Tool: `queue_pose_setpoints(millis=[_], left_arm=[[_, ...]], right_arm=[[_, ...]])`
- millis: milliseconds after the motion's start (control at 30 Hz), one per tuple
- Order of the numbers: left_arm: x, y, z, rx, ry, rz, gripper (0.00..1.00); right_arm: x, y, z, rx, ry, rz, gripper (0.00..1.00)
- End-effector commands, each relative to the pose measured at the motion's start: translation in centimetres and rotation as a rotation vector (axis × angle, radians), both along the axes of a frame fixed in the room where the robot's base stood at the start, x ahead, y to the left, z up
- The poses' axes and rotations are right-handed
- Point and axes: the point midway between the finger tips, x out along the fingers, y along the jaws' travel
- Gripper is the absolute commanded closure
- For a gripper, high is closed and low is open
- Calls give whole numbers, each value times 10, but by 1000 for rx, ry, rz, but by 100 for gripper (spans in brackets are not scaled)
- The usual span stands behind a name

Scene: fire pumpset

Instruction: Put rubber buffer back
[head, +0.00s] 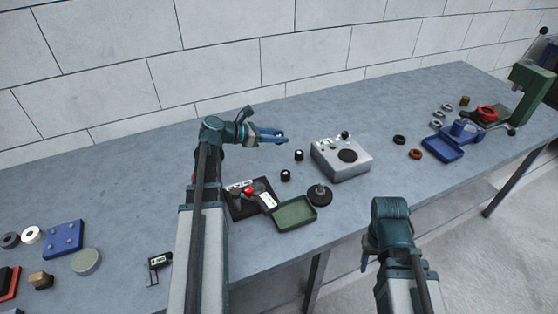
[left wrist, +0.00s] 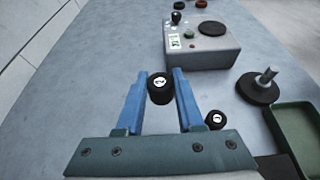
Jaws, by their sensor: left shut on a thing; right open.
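My left gripper (head: 281,136) is shut on a short black cylinder, which looks like a rubber buffer, above the table. In the left wrist view the black buffer (left wrist: 160,91), with a white number label on its end, sits between the blue fingertips. Two more black cylinders stand on the table, one near the grey box (head: 299,155) and one closer to the green tray (head: 286,175). The left wrist view shows one of them (left wrist: 215,120) right of the fingers. My right gripper (head: 368,252) is open and empty at the table's front edge, its fingers mostly hidden.
A grey box (head: 328,166) with a black disc on top stands right of my left gripper. A black disc with a stud (head: 320,195), a green tray (head: 295,214) and a dark tray (head: 240,208) lie in front. Blue fixtures and rings are at far right. The table behind is clear.

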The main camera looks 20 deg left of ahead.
Motion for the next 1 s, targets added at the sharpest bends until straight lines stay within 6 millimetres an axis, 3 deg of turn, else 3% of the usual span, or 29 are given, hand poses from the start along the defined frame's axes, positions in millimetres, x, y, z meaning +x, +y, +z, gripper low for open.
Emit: queue_pose_setpoints(millis=[33,233,500,833,1000], left_arm=[[0,0,-15,0,0,0,100],[0,0,-45,0,0,-1,100],[0,0,-48,0,0,-1,100],[0,0,-84,0,0,-1,100],[0,0,-84,0,0,-1,100]], right_arm=[[0,0,-15,0,0,0,50],[0,0,-45,0,0,0,50],[0,0,-48,0,0,0,50],[0,0,-84,0,0,0,50],[0,0,-84,0,0,0,50]])
